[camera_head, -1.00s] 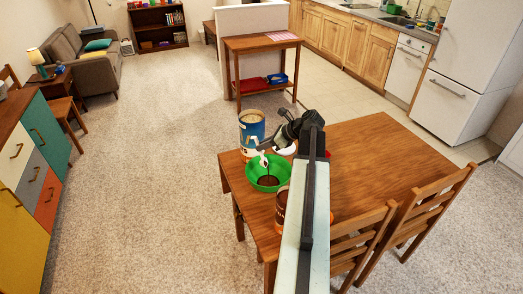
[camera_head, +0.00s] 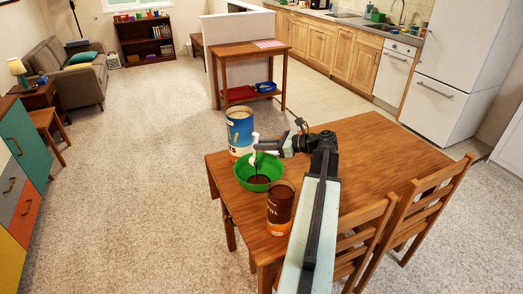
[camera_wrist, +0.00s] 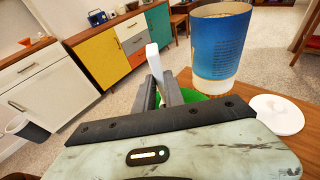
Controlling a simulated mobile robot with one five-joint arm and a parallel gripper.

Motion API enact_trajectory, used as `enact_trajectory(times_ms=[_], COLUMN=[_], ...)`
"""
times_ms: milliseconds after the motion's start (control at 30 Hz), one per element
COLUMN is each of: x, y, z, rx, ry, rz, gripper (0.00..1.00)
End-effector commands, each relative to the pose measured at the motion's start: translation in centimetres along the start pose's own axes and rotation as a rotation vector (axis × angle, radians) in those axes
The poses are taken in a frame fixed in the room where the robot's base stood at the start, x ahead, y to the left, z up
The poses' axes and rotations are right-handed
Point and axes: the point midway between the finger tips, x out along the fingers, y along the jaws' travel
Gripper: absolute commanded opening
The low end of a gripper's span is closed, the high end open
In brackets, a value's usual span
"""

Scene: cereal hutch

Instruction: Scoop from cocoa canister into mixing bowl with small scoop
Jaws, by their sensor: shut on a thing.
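My gripper (camera_head: 268,146) is shut on the small scoop (camera_head: 255,143), whose white handle stands up between the fingers in the wrist view (camera_wrist: 153,62). The scoop is above the green mixing bowl (camera_head: 240,168); its lower end is too small to make out. Dark powder lies in the bowl, and a bit of the green rim shows behind the fingers in the wrist view (camera_wrist: 194,96). The cocoa canister (camera_head: 280,206), brown and orange, stands on the table nearer the camera, to the right of the bowl. Its inside looks dark.
A larger blue canister (camera_head: 239,134) stands behind the bowl, close to my gripper; it is large in the wrist view (camera_wrist: 220,48). A white lid (camera_wrist: 276,115) lies on the table (camera_head: 385,165) beside it. Two chairs stand at the table's right front. The table's right side is clear.

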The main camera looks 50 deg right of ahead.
Motion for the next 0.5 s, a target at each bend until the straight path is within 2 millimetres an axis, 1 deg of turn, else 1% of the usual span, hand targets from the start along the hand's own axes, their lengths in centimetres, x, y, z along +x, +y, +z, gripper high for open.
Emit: enact_trajectory(times_ms=[33, 367, 433, 500], x=[0.0, -1.1, -1.4, -1.3], y=[0.0, 0.0, 0.0, 0.0], z=[-0.7, -1.4, 0.0, 0.5], rx=[0.000, -0.001, -0.001, -0.001], ry=[-0.019, -0.151, -0.145, -0.124], rz=[-0.001, -0.001, 0.000, 0.000], gripper=[0.00, 0.00, 0.00, 0.00])
